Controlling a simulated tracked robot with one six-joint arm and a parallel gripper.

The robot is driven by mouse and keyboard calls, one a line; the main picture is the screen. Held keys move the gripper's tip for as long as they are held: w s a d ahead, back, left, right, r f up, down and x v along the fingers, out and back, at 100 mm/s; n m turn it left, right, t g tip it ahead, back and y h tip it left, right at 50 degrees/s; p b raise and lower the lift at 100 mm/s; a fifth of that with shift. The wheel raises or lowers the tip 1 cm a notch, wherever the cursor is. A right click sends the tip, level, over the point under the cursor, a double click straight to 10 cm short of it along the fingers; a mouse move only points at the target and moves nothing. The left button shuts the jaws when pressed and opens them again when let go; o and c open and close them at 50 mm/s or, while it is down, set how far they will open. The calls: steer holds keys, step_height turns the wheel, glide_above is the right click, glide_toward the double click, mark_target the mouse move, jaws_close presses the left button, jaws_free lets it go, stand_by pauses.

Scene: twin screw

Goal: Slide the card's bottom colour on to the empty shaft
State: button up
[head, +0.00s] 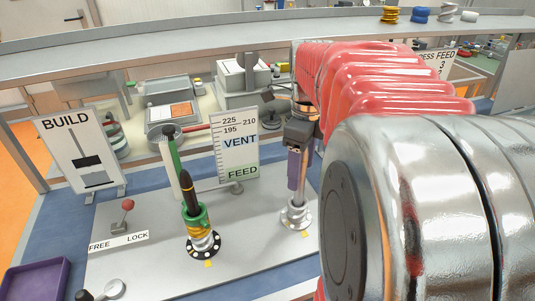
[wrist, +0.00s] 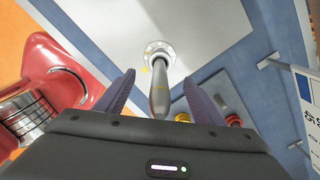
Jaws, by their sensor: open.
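The BUILD card (head: 75,150) stands at the left in the head view, with black and white blocks; its bottom block looks black. A black-tipped shaft (head: 190,190) carries a green ring (head: 196,216) above yellow and metallic ones. The other shaft shows bare grey in the wrist view (wrist: 159,85), rising from a round white flange (wrist: 159,55). In the head view its flange (head: 296,218) is to the right. My gripper (wrist: 160,98) is open and empty of rings, its purple fingers on either side of the bare shaft's tip.
A red-knobbed FREE/LOCK lever (head: 127,206) and a purple tray (head: 36,280) lie at the left. The VENT/FEED sign (head: 238,148) stands between and behind the shafts. Coloured spools, one yellow (head: 389,15), sit on the back shelf. My arm covers the right side.

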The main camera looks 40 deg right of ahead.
step_height(320, 180, up, 11)
steer(key=shift+f, duration=0.15)
stand_by(1.1)
steer(key=s+a+f+n+t, duration=0.2)
steer(key=a+f+n, duration=0.4)
steer(key=a+n, duration=0.5)
steer(key=s+a+f+n+t, duration=0.2)
steer(key=a+f+n, duration=0.5)
steer(key=a+n, duration=0.5)
steer(key=n+t, duration=0.1)
steer(key=n, duration=0.6)
steer(key=shift+n+t, duration=0.3)
steer(key=shift+n, duration=0.1)
